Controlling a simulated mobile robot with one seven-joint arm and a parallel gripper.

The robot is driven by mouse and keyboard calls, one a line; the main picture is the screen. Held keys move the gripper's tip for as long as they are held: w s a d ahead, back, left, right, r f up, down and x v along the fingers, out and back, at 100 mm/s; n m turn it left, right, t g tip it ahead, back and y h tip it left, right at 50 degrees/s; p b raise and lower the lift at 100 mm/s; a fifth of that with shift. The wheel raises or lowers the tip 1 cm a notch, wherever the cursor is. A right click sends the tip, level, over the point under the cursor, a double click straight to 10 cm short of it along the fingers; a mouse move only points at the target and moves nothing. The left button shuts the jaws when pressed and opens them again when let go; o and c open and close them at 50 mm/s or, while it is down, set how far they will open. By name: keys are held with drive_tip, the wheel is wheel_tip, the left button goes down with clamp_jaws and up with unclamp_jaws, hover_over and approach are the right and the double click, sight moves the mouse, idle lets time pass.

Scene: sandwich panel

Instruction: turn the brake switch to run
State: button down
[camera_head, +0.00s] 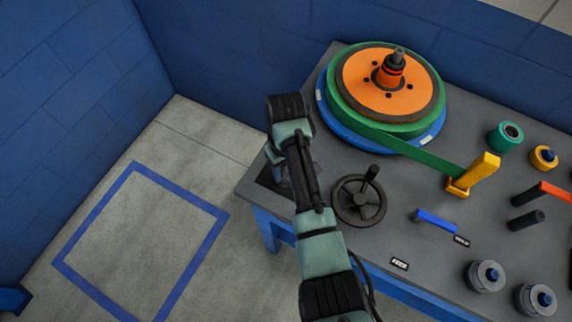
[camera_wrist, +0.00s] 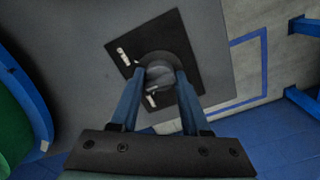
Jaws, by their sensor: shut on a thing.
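The brake switch (camera_wrist: 158,76) is a dark round knob on a black square plate (camera_wrist: 180,45) with small white labels. In the wrist view, my gripper (camera_wrist: 160,78) has its two blue fingers on either side of the knob, shut on it. The labels are too small to read, and I cannot tell which one the knob points to. In the head view, the plate (camera_head: 268,184) shows only in part at the left corner of the grey panel; my arm hides the knob and most of the gripper.
Right of my arm are a black handwheel (camera_head: 359,201), a blue lever (camera_head: 437,221) and a yellow post (camera_head: 474,175). An orange and green reel (camera_head: 390,84) stands behind. Blue walls close off the back. Open floor with a blue outlined square (camera_head: 66,263) lies left.

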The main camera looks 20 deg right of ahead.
drive_tip(key=shift+n, duration=0.3)
drive_tip(key=shift+c, duration=1.9)
unclamp_jaws()
drive_tip(key=shift+r, duration=0.1)
wheel_tip(320, 180, up, 13)
drive_tip(key=p, duration=0.2)
